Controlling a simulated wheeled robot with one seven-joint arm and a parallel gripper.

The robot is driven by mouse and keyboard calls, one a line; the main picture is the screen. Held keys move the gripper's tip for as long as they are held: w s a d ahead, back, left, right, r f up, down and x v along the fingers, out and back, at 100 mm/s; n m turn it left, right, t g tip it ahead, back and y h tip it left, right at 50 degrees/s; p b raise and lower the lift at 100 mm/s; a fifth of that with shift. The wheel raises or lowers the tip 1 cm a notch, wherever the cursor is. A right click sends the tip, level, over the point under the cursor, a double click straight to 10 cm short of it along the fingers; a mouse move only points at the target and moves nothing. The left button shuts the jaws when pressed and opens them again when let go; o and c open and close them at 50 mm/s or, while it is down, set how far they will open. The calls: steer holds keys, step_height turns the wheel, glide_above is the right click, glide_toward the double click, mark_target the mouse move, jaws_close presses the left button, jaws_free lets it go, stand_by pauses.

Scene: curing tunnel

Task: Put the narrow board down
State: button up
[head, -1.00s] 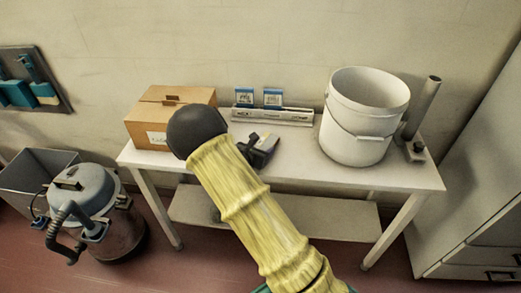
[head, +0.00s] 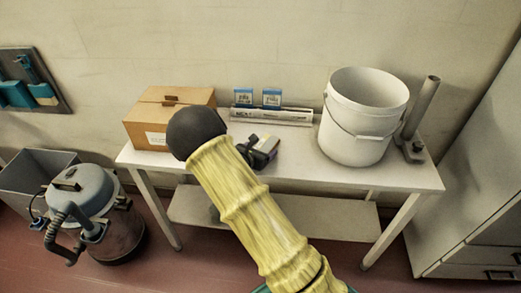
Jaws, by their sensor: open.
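My gripper (head: 259,156) is low over the middle of the white table, partly hidden by my yellow-sleeved arm. Its dark jaws are open. A small pale and dark piece (head: 268,143) shows right beside the jaws, at or just above the tabletop. It may be the narrow board, but most of it is hidden and I cannot tell for sure. I cannot tell whether it touches the jaws.
The white table (head: 330,176) holds a cardboard box (head: 178,104) at left, a labelled rail with two blue-white cards (head: 272,116) at back, and a white bucket (head: 362,130) and grey tube stand (head: 421,108) at right. Free tabletop lies between gripper and bucket.

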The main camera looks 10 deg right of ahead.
steer(key=v, duration=1.2)
steer(key=shift+d, duration=0.15)
steer(key=s+d+m+g+y, duration=0.1)
steer(key=s+d+m+g, duration=0.75)
steer(key=s+m, duration=0.25)
steer(key=s+r+m+y, duration=0.6)
steer(key=s+m+y, duration=0.2)
steer(key=m, duration=0.8)
steer(key=shift+s+a+r+m+t, duration=0.2)
steer(key=shift+s+m+t, duration=0.25)
steer(key=shift+s, duration=0.5)
